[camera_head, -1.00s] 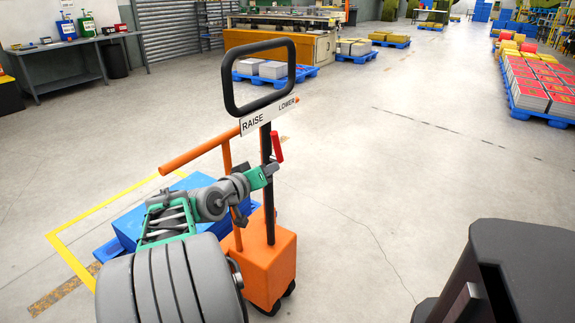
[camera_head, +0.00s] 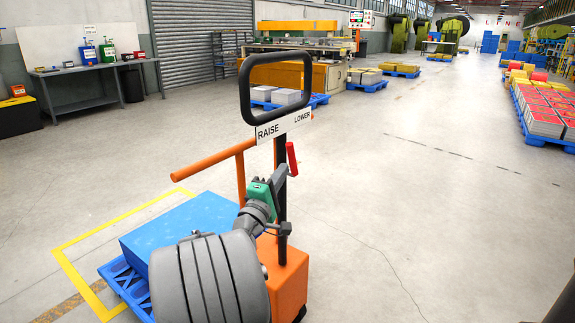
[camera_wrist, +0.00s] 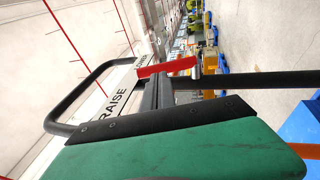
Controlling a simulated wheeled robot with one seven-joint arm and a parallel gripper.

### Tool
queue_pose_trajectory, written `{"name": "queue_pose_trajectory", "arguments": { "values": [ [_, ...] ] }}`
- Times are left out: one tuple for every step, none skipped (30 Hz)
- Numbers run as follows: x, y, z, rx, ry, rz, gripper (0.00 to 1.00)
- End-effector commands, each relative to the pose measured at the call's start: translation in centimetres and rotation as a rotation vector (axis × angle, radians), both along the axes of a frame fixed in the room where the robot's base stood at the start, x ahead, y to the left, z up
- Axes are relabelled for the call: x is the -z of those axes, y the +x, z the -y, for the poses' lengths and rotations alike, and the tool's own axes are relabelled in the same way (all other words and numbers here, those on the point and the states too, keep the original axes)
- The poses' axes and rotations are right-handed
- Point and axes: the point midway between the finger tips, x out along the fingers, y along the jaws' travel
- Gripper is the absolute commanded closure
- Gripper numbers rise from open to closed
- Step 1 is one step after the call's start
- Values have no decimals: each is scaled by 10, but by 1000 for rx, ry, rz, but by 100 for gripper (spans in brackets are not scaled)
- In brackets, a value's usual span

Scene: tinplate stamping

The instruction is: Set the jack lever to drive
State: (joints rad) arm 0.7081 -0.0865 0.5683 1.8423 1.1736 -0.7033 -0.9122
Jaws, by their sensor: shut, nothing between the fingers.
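The orange pallet jack (camera_head: 289,279) stands upright with a black loop handle (camera_head: 245,88) on a black post. A white plate (camera_head: 283,126) below the loop reads RAISE on the left and LOWER on the right. The red jack lever (camera_head: 291,158) sits just under the plate at the post's right side, slanting down and slightly right. My gripper (camera_head: 282,170) is shut and empty, close beside the lever. In the wrist view, the lever (camera_wrist: 168,67) lies just beyond my dark fingertips (camera_wrist: 158,92). I cannot tell whether they touch.
A blue block (camera_head: 175,232) sits on a blue pallet behind my arm, within yellow floor lines. An orange bar (camera_head: 212,160) juts left from the jack. A workbench (camera_head: 95,80) stands at back left.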

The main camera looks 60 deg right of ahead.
Motion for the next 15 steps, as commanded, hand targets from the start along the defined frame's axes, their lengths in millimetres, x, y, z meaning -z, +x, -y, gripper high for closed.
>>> {"name": "queue_pose_trajectory", "arguments": {
  "values": [
    [-1, -1, 9, 4, 0, 2, 100],
    [-3, -1, 14, 3, -1, 2, 100],
    [-4, 0, 19, 2, 0, 1, 100],
    [-5, 0, 22, 1, 0, 1, 100],
    [-6, 1, 24, 1, 0, 0, 100],
    [-7, 1, 27, 0, 0, 1, 100],
    [-7, 2, 28, -1, 0, 1, 100],
    [-8, 2, 29, -2, 0, 0, 100],
    [-8, 2, 30, -2, 0, -1, 100],
    [-8, 2, 30, -2, 0, -1, 100],
    [-9, 2, 30, -3, 0, -1, 100],
    [-9, 2, 30, -3, 0, -1, 100],
    [-9, 3, 30, -3, 0, -1, 100],
    [-9, 3, 30, -3, 0, -1, 100],
    [-9, 3, 30, -3, 0, -1, 100]
  ]
}}
